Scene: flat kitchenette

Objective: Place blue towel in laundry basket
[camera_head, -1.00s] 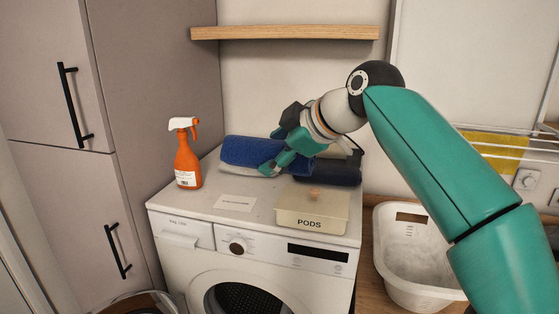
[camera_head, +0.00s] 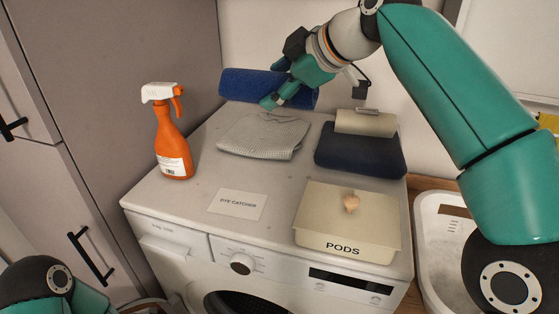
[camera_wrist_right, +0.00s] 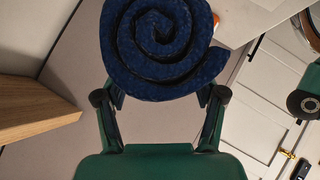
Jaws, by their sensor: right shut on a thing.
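The blue towel (camera_head: 243,85) is rolled up and held above the back of the washing machine. My right gripper (camera_head: 277,92) is shut on it near the roll's right part. In the right wrist view the towel's spiral end (camera_wrist_right: 157,45) sits between the fingers of my right gripper (camera_wrist_right: 160,98). The laundry basket (camera_head: 441,225), a white plastic bin, stands right of the washing machine, partly hidden behind my right arm. Part of my left arm shows at the lower left, but its gripper is out of view.
On the washing machine (camera_head: 190,215) are a grey folded cloth (camera_head: 262,137), a dark navy towel (camera_head: 360,155) with a beige roll on it, a PODS box (camera_head: 345,225), an orange spray bottle (camera_head: 172,140) and a card (camera_head: 237,204). A tall cabinet (camera_head: 120,90) stands left.

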